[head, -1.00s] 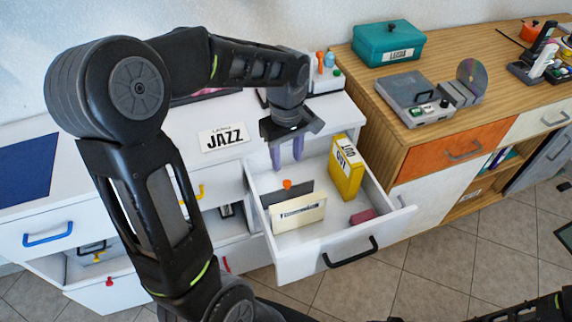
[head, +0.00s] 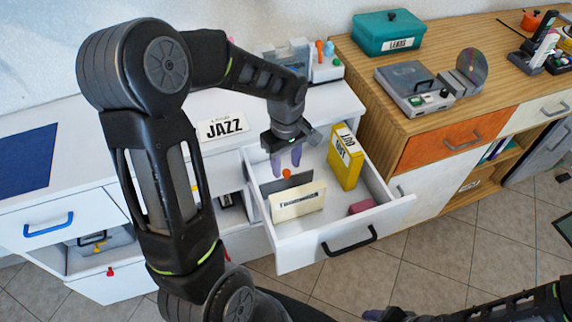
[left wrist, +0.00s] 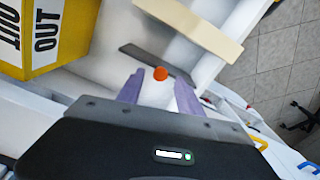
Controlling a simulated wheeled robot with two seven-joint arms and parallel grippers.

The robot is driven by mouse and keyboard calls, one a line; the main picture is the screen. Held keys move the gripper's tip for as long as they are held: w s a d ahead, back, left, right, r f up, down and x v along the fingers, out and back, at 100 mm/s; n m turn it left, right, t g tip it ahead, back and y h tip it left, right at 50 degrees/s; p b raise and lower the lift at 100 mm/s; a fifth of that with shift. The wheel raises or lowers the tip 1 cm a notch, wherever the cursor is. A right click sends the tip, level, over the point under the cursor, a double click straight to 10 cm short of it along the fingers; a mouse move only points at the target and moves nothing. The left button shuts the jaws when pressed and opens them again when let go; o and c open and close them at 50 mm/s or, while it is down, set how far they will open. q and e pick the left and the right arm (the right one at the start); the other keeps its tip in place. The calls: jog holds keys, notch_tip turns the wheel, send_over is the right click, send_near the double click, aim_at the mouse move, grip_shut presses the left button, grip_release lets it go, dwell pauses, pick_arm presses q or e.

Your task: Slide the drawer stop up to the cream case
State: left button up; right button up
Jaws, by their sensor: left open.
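The drawer stop is a dark grey plate (head: 269,187) with an orange knob (head: 287,174), standing in the open white drawer. The cream case (head: 298,203) stands in front of it, nearer the drawer front; a narrow gap shows between them in the left wrist view (left wrist: 187,24). My left gripper (head: 287,163) is open, its purple fingers pointing down just behind the knob. In the left wrist view the orange knob (left wrist: 160,73) appears between the fingertips; contact cannot be told. My right gripper (head: 380,314) shows only partly at the bottom edge.
A yellow box (head: 345,160) marked OUT stands in the drawer, right of my left gripper. A dark pink block (head: 361,207) lies near the drawer's front right. The drawer's side walls and black-handled front (head: 310,249) bound the space. Free floor shows between the pink block and cream case.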

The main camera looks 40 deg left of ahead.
pick_arm(q)
jog(key=shift+f, duration=0.5)
jog(key=shift+c, duration=0.3)
grip_shut()
dwell(0.8)
